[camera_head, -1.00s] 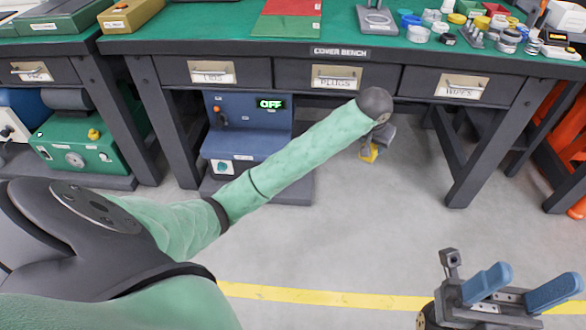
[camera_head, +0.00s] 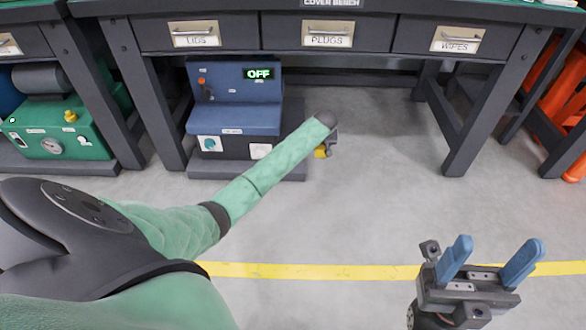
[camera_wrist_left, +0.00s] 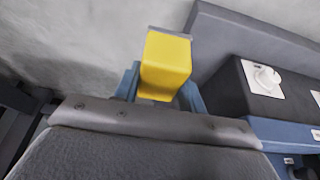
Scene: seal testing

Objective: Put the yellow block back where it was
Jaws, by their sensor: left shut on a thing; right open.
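The yellow block (camera_wrist_left: 165,66) shows large in the left wrist view, between the blue fingers of my left gripper (camera_wrist_left: 158,88). A grey strip shows at its far end. In the head view, my left arm reaches out under the bench, and the yellow block (camera_head: 321,152) is a small patch at its end, above the floor. My left gripper (camera_head: 325,147) is shut on it there, and its fingers are mostly hidden. My right gripper (camera_head: 490,265) is open and empty at the lower right, its blue fingers apart.
A blue machine (camera_head: 235,110) with an OFF display stands on a dark base (camera_head: 290,168) under the bench, just left of my left gripper. Drawers (camera_head: 325,35) hang above. Bench legs (camera_head: 488,110) stand to the right. A green pump (camera_head: 60,130) sits far left. Floor between is clear.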

